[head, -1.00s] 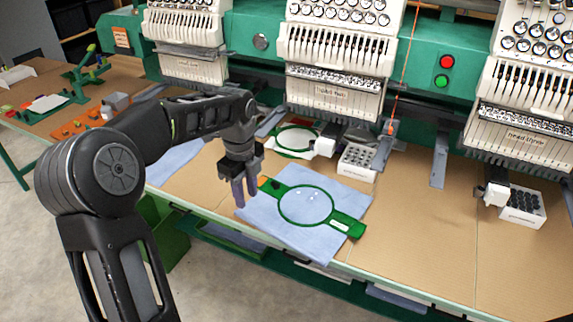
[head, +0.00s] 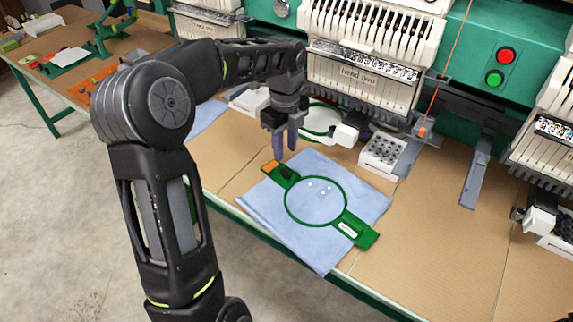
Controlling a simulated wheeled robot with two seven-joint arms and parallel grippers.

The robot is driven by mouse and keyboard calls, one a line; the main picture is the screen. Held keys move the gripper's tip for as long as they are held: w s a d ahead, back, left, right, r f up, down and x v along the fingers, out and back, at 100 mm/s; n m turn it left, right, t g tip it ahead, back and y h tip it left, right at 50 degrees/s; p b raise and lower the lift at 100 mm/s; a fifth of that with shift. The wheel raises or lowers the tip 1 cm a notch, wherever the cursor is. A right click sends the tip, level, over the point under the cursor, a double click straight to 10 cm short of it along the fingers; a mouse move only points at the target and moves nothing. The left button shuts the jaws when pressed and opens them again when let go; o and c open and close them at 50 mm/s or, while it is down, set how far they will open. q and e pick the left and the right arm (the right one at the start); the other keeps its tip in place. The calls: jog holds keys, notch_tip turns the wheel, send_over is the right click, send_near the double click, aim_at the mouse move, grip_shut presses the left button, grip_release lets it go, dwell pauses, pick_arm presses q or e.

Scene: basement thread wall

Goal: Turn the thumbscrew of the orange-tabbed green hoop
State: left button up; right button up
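The green hoop (head: 290,218) lies flat on a light blue cloth (head: 270,212) on the table. Its orange tab (head: 271,167) is at the upper-left end, and a plain green arm with a white label is at the lower right. A small dark part that looks like the thumbscrew (head: 287,173) sits between the orange tab and the ring. My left gripper (head: 285,151) points down just above the tab end. Its two purple-grey fingers are slightly apart with nothing visible between them. It appears clear of the hoop. My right gripper is not in view.
A second green hoop with white fabric (head: 318,122) lies behind, below the machine head (head: 362,80). A white bobbin box (head: 383,153) stands right of it. Bare tabletop (head: 430,240) lies to the right. An orange thread hangs at the back.

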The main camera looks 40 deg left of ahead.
aim_at(285, 171)
pick_arm(q)
notch_tip(285, 171, down, 8)
jog(key=shift+r+p, duration=0.2)
jog(key=shift+p, duration=0.15)
jog(key=shift+c, duration=0.2)
grip_shut()
dwell(0.4)
